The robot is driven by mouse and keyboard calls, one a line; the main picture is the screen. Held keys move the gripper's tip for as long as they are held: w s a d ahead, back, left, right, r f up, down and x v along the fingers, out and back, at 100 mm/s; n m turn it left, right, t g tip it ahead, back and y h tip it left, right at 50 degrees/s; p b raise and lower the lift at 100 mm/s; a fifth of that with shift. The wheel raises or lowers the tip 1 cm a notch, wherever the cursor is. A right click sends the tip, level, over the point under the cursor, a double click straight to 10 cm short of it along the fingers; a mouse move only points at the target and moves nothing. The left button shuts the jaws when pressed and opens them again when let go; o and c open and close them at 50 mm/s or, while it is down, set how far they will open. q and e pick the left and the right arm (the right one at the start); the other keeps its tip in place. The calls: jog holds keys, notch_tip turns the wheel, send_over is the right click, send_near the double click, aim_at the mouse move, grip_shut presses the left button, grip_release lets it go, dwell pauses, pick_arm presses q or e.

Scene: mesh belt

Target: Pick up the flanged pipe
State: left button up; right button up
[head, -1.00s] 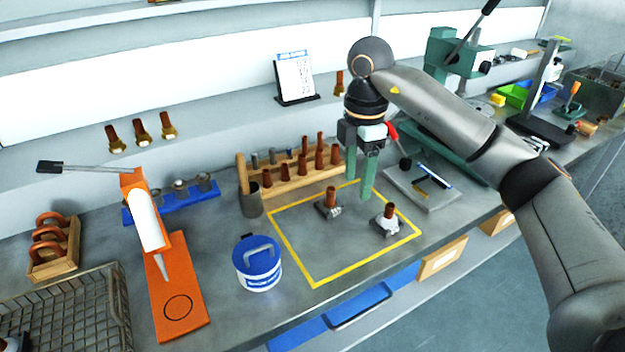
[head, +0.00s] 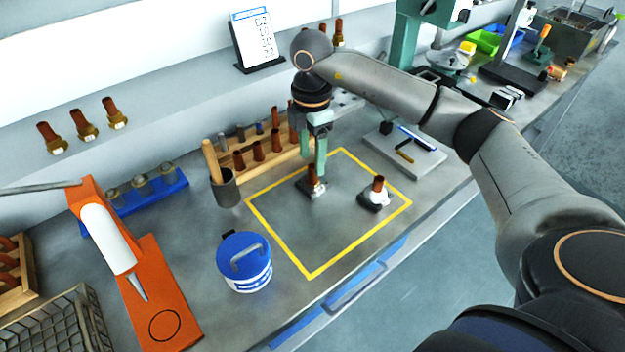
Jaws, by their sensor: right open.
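Inside the yellow outlined square stand two upright copper-coloured pipes on dark grey bases. One pipe (head: 312,183) is at the square's back middle. The other pipe (head: 378,187), with a white part around its foot, is nearer the right corner. I cannot tell which one is the flanged pipe. My right gripper (head: 317,178) points down at the back pipe, with its green fingers level with it and partly covering it. The gripper is open; whether the fingers touch the pipe cannot be told. My left gripper is not in view.
A wooden rack (head: 262,158) of copper pipes stands close behind the square. A blue-lidded tub (head: 246,272) is at the front left, an orange press (head: 160,290) further left. A grey plate with tools (head: 418,152) lies to the right. The square's front part is clear.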

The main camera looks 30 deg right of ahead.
aim_at(312, 166)
notch_tip(312, 166, down, 5)
jog(key=shift+p, duration=0.35)
jog(key=shift+c, duration=0.4)
grip_shut()
jog(key=shift+r, duration=0.1)
dwell(0.8)
